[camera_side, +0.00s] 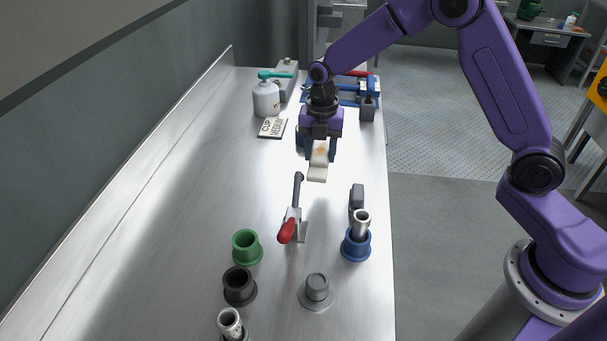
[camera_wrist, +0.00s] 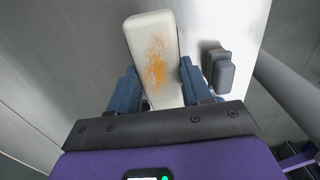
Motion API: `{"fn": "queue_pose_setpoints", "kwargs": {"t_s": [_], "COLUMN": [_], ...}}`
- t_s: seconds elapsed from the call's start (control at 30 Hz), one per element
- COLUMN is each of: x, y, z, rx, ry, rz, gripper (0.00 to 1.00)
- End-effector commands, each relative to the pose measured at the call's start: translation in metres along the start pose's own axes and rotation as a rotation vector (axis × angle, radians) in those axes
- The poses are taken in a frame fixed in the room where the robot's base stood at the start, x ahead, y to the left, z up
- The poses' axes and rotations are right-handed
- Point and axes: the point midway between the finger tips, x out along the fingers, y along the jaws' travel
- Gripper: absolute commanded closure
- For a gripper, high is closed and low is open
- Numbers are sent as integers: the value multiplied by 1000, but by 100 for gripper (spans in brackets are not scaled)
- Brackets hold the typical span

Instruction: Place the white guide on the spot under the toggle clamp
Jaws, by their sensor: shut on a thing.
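The white guide (camera_side: 317,173) is a pale flat bar with rounded ends and an orange smudge on its face. My gripper (camera_side: 319,150) is shut on the guide. In the wrist view, the blue fingers of my gripper (camera_wrist: 156,80) press on both long sides of the guide (camera_wrist: 146,30), and its far end sticks out beyond them. The toggle clamp (camera_side: 296,216), with a red handle and a dark arm, stands on the bench nearer the side camera than the guide. The spot under the clamp cannot be made out.
A dark grey block (camera_side: 357,196) stands right of the clamp; it also shows in the wrist view (camera_wrist: 219,70). A blue cup with a metal tube (camera_side: 356,246), a green cup (camera_side: 247,246), a black cup (camera_side: 239,286) and a grey flanged piece (camera_side: 316,290) stand nearby. The bench's left side is clear.

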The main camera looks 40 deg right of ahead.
Motion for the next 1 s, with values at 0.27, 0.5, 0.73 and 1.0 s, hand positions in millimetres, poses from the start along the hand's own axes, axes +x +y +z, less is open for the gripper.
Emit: {"fn": "queue_pose_setpoints", "kwargs": {"t_s": [0.27,0.5,0.73,1.0], "x": [59,64,64,76], "y": [-1,10,36,40], "z": [0,0,0,0], "rx": [1,0,-1,1], "ry": [1,-1,-1,0], "rz": [-3,2,2,1], "gripper": [86,86,86,86]}}
